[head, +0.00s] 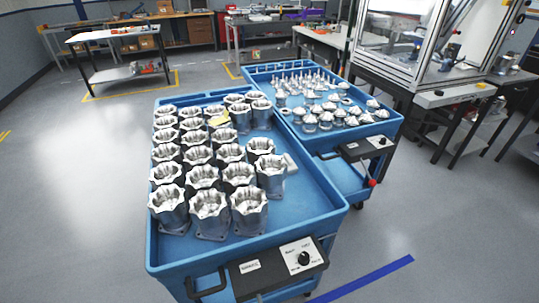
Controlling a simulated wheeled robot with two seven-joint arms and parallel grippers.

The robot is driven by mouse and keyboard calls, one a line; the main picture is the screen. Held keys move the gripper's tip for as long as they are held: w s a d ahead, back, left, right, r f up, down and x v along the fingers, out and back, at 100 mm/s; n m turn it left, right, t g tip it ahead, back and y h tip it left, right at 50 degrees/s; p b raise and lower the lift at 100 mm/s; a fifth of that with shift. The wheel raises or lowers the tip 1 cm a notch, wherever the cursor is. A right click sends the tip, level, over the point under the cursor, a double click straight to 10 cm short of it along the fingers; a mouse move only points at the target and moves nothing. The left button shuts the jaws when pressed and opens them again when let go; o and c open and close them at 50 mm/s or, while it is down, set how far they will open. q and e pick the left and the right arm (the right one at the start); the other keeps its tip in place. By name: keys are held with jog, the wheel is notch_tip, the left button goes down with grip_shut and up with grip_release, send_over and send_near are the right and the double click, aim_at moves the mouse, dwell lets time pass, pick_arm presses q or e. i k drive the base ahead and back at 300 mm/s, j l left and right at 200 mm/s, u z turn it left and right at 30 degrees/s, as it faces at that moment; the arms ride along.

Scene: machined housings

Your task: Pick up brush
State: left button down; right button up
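I cannot clearly make out a brush in the head view. A small yellow item (218,121) shows among the metal housings on the near blue cart, partly hidden by them; it is too small to identify. A pale, flat object (291,161) lies on the cart's tray beside the housings on the right; I cannot tell what it is. Neither of my grippers is in view.
The near blue cart (310,200) carries rows of machined housings (209,208), with bare tray at its right front. A second blue cart (375,128) behind holds smaller metal parts. A glazed machine (405,45) stands at the right. Grey floor is clear at left.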

aim_at(292, 168)
jog(key=i+l+u, duration=0.25)
jog(key=l+u, duration=0.15)
jog(key=i+l+u, duration=0.1)
jog(key=l+u, duration=0.3)
jog(key=l, duration=0.3)
jog(key=i+l+u, duration=0.1)
jog(key=l+u, duration=0.3)
jog(key=l, duration=0.2)
jog(key=l+u, duration=0.4)
jog(key=l, duration=0.2)
